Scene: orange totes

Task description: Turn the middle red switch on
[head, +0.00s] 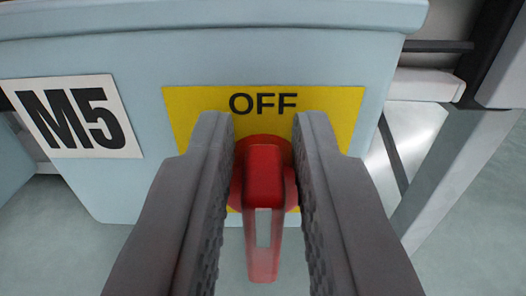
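The red switch (264,178) is in the middle of the head view, mounted on a yellow plate (340,103) marked OFF. It has a round red base and a handle that sticks out towards me and hangs lower in the picture. My gripper (257,130) is open, with one grey finger on each side of the switch. A narrow gap shows between each finger and the handle near the middle. The lower part of the plate is mostly hidden behind the fingers.
The plate is on a pale blue box (130,190) with a rim along its top. A white M5 label (72,116) is to the left. A grey metal post (455,165) stands at the right, with pale floor around it.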

